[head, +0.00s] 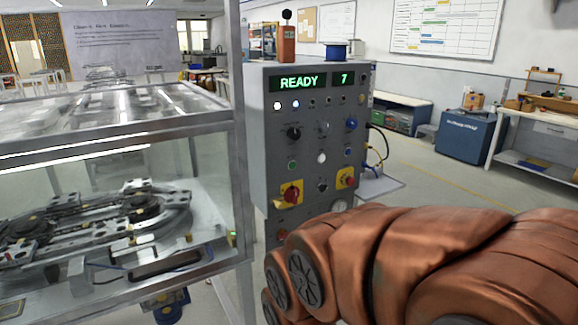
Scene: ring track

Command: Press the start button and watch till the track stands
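A grey control cabinet (263,150) stands in the middle, its display (308,82) reading "READY" and "7" in green. Two red controls on yellow plates (290,193) sit lower down. I cannot read which button is start. The ring track (100,225) lies behind glass at the left; one frame does not tell whether it moves. My copper-coloured arm fills the lower right and hides the cabinet's lower part. My gripper is not in view.
The glass enclosure's metal frame post (238,150) stands close to the cabinet's left side. An orange device (287,42) and a blue spool (336,51) sit on top of the cabinet. A blue box (464,137) and workbench stand at the right, with open floor before them.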

